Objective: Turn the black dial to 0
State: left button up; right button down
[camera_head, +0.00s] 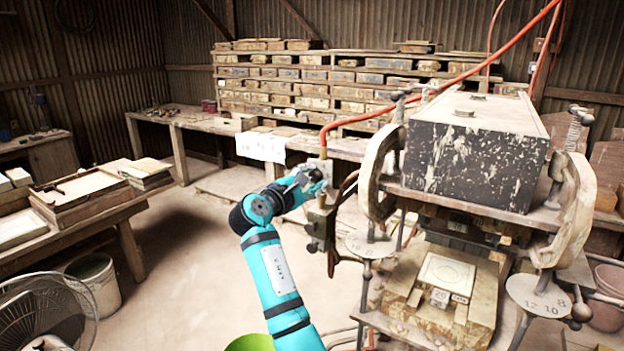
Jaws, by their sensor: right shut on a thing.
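My right gripper (314,178), at the end of the teal arm rising from the bottom middle, is at the small metal control box (322,220) on the left side of the press. Its fingers are closed at the upper part of the box, where they appear shut on the black dial. The dial itself is hidden by the fingers, and no dial marking or pointer can be read. My left gripper is not in view.
The tile press (475,150), with a large black-and-white worn block on top, stands right of my gripper. A red hose (420,105) arches from the control box to the upper right. A worktable (85,205) with trays stands left. Open floor lies between.

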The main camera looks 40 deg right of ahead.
jog(key=c, duration=1)
grip_release()
jog(key=v, duration=1.2)
